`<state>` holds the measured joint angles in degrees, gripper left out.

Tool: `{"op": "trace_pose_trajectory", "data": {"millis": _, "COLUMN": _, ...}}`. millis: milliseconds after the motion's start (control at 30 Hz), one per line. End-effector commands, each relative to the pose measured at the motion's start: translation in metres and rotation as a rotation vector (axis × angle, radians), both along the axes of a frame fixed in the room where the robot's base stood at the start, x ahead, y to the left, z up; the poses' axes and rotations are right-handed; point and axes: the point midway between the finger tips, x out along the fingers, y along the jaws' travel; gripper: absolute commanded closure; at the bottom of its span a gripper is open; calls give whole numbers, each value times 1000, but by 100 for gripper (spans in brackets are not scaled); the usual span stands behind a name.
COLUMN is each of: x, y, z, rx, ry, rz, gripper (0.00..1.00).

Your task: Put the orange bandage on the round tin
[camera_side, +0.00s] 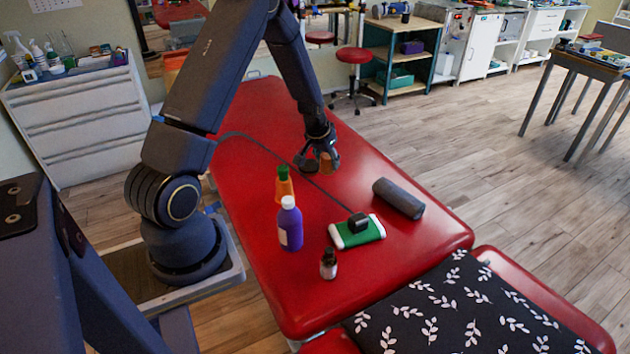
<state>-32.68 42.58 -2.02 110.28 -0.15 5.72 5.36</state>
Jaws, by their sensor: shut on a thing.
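My gripper (318,157) points down over the far middle part of the red treatment table. It is shut on a small orange-brown piece, which I take to be the orange bandage (326,163); the fingers hide part of it. A dark, low, round shape (309,168) shows beside it at the left finger, perhaps the round tin. It is too small and too covered to be sure, and I cannot tell whether the bandage touches it.
Nearer on the red table (372,268) stand an orange bottle with green cap (284,188), a purple bottle (290,228) and a small brown bottle (328,264). A green-white pack (345,236) bears a black cabled device (359,222). A grey roll (398,198) lies right.

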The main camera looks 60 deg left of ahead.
Motion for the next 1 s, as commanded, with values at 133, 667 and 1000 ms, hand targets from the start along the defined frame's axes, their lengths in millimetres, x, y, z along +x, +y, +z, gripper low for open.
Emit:
{"op": "trace_pose_trajectory", "data": {"millis": 133, "x": -23, "y": 27, "z": 9, "rx": 0, "ry": 2, "rz": 42, "gripper": 88}}
{"op": "trace_pose_trajectory", "data": {"millis": 667, "x": -53, "y": 116, "z": 12, "rx": 1, "ry": -21, "rz": 213, "gripper": 88}}
{"op": "trace_pose_trajectory", "data": {"millis": 1000, "x": 9, "y": 164, "z": -42, "rx": -1, "ry": -18, "rz": 213, "gripper": 88}}
